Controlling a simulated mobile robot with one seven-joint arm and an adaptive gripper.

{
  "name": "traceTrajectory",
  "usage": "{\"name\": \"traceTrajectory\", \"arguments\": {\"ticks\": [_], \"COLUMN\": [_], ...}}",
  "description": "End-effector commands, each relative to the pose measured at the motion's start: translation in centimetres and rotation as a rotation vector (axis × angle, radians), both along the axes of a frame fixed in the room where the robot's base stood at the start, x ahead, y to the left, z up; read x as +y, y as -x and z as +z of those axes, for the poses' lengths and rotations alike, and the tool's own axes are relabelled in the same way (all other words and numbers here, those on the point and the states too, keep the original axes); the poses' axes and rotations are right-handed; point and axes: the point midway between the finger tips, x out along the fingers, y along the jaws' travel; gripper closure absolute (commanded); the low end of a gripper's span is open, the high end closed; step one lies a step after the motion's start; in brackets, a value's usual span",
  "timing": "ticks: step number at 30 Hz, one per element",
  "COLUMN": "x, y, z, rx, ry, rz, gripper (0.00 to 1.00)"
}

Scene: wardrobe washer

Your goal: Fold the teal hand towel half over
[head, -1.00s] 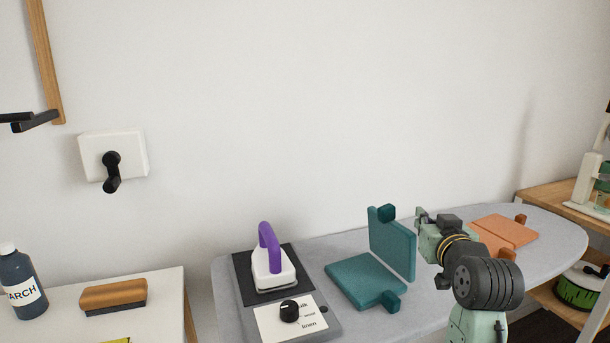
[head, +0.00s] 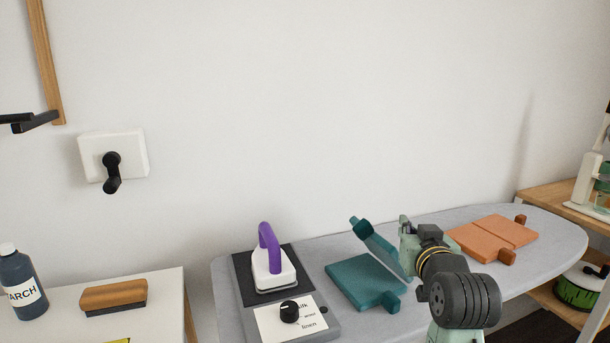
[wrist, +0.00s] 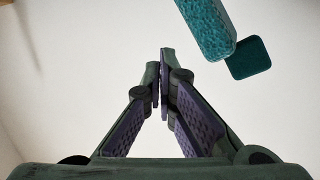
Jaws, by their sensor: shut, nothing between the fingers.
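The teal hand towel (head: 362,279) lies on the ironing board, made of two stiff halves. A small teal tab sticks out from each half. My gripper (head: 404,226) is just right of the raised half, at about its height. In the wrist view, my gripper (wrist: 163,76) is shut and empty, and the raised half (wrist: 207,25) with its tab (wrist: 249,58) shows at upper right.
An orange folding cloth (head: 493,233) lies flat on the grey ironing board (head: 545,237), right of my arm. An iron with a purple handle (head: 270,256) and a dial panel (head: 289,317) are left of the towel. The wall is behind.

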Motion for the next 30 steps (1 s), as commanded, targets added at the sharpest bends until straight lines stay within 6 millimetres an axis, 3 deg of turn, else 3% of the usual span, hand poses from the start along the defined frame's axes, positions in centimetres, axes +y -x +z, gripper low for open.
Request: {"name": "traceTrajectory", "arguments": {"ticks": [5,11,30], "x": [1.9,1.6,1.7], "y": [0.9,1.5,6.2], "z": [-0.9,-0.4,1.4], "rx": [-0.001,-0.001,-0.002], "ry": [0.001,0.000,0.000], "rz": [0.001,-0.001,-0.002], "gripper": [1.00,1.00,1.00]}}
